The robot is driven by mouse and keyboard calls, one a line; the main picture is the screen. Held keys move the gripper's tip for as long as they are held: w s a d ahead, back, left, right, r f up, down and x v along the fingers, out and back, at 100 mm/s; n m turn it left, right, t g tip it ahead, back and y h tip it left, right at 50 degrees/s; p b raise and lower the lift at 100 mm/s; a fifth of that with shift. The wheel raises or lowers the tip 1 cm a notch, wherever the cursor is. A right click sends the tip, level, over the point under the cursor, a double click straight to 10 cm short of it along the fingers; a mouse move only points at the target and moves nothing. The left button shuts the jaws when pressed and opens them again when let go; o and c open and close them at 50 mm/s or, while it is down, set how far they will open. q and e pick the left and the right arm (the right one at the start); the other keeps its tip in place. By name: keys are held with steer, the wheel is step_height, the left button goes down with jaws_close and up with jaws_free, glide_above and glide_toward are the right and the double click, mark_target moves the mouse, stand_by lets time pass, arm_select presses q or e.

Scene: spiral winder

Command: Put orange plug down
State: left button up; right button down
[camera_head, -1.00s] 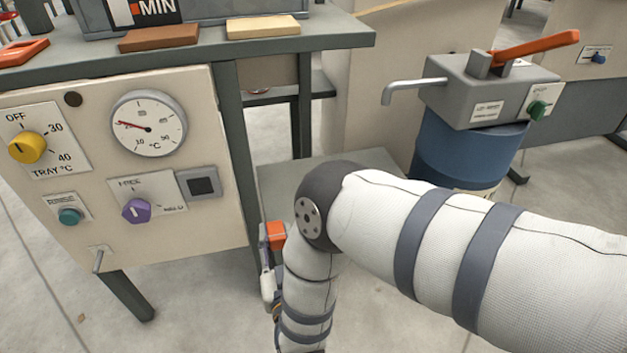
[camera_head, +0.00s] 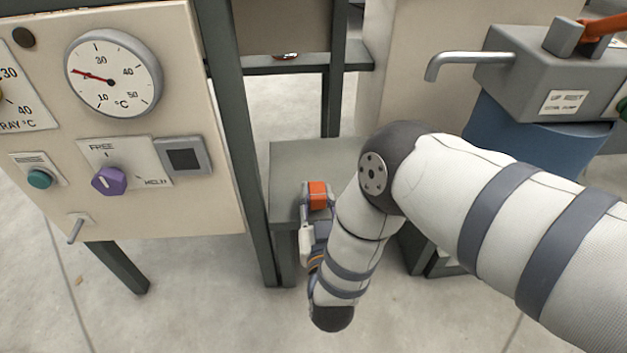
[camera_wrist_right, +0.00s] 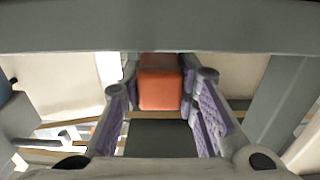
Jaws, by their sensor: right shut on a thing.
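The orange plug (camera_head: 318,194) is a small block-shaped thing, held between the fingers of my right gripper (camera_head: 316,204) beside the grey low stand (camera_head: 305,160). In the right wrist view the plug (camera_wrist_right: 160,85) sits between the two purple-padded fingers of my right gripper (camera_wrist_right: 160,75). The gripper is shut on it. In the head view my right forearm hides part of the stand and the gripper's lower side. I cannot tell whether the plug touches the stand's top. My left gripper is not in view.
A cream control panel (camera_head: 180,205) with a dial gauge (camera_head: 113,73) and a purple knob (camera_head: 110,180) stands to the left. Dark table legs (camera_head: 232,130) rise close by. A blue drum (camera_head: 525,140) with a grey pump head (camera_head: 550,75) is at the right.

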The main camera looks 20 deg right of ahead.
mark_target(314, 176)
steer(key=b+x, duration=0.1)
steer(key=x, duration=0.1)
steer(key=b+x, duration=0.1)
steer(key=x, duration=0.1)
steer(key=b+x, duration=0.1)
steer(key=x, duration=0.2)
steer(key=shift+w+f, duration=0.1)
steer(key=shift+f, duration=0.25)
steer(key=shift+r, duration=0.1)
